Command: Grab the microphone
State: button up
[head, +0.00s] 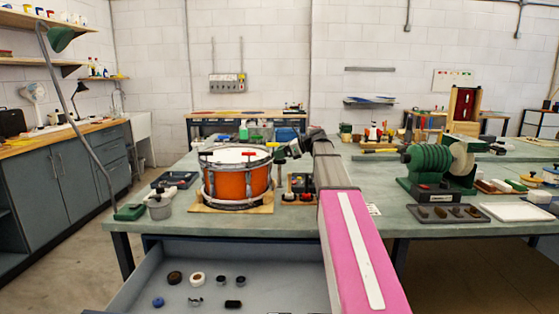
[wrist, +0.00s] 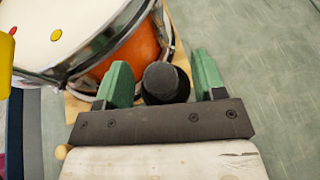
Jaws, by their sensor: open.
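The microphone appears to be the black rounded thing (wrist: 160,84) in the wrist view, close beside the orange drum. It lies between the two green fingers of my gripper (wrist: 160,70). My gripper is open, with a narrow gap visible on each side of the black thing. Its lower part is hidden behind the dark gripper bar. In the head view my gripper (head: 285,152) is just right of the drum, above the bench. I cannot clearly pick out the microphone there.
The orange drum (head: 237,185) stands on a wooden board (head: 232,208), immediately left of my gripper. A green-ribbed machine (head: 432,168) and a dark tray (head: 450,216) are on the right of the bench (head: 300,219). An open drawer (head: 255,268) with small items sticks out below.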

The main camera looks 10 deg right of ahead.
jog(key=shift+w+a+f, duration=0.1)
jog(key=shift+a, duration=0.1)
jog(key=c, duration=1)
